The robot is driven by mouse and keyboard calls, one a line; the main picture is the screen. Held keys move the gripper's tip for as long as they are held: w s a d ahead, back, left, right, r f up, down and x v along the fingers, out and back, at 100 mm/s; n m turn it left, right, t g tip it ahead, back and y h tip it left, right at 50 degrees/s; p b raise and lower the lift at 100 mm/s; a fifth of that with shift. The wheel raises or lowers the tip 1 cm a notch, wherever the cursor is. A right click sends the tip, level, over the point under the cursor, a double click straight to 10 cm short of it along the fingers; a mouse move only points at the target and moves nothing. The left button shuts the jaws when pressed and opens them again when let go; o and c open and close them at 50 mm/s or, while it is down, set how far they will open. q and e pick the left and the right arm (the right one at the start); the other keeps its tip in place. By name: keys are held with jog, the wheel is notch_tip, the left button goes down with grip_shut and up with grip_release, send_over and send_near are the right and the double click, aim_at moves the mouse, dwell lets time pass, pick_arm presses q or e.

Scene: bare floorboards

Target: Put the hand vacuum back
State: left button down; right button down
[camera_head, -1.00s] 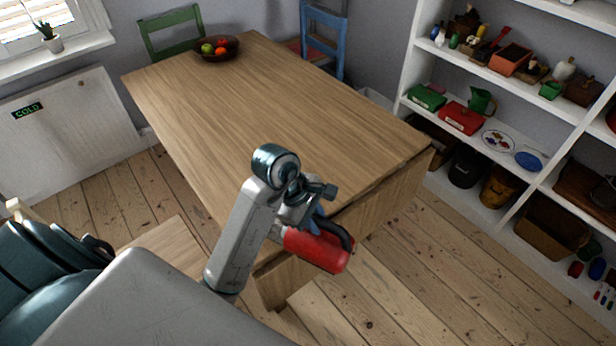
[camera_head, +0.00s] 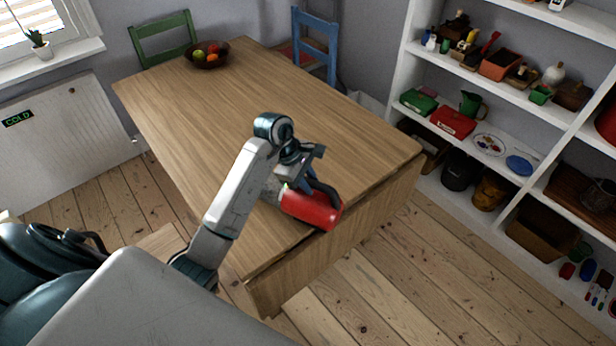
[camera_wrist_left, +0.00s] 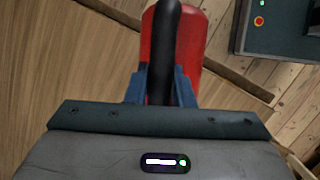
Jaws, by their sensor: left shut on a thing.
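The hand vacuum (camera_head: 312,210) is red with a black handle. My left gripper (camera_head: 312,180) is shut on its handle and holds it over the near right part of the wooden table. In the left wrist view the blue fingers of the left gripper (camera_wrist_left: 161,88) close on the black handle, with the red body of the hand vacuum (camera_wrist_left: 197,40) behind it. I cannot tell whether the vacuum touches the tabletop. My right gripper is not in view.
The wooden table (camera_head: 220,110) is mostly clear, with a fruit bowl (camera_head: 208,58) at its far end. A white shelf unit (camera_head: 497,195) with boxes, jugs and pots stands at the right. A green chair (camera_head: 163,38) and a blue chair (camera_head: 315,45) stand beyond the table.

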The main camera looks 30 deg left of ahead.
aim_at(284, 188)
pick_arm(q)
jog(key=shift+w+a+p, duration=0.15)
jog(key=shift+w+a, duration=0.15)
jog(key=shift+w, duration=0.25)
jog(key=shift+w+a+p, duration=0.15)
jog(key=shift+w+a, duration=0.15)
jog(key=shift+w, duration=0.25)
jog(key=shift+w+a, duration=0.2)
jog(key=shift+w, duration=0.1)
notch_tip(284, 188, down, 2)
jog(key=shift+f+p, duration=0.15)
jog(key=shift+p, duration=0.9)
jog(key=shift+f, duration=0.8)
jog(key=c, duration=1.3)
grip_release()
jog(key=shift+s, duration=0.1)
jog(key=shift+o, duration=0.2)
jog(key=shift+d, duration=0.1)
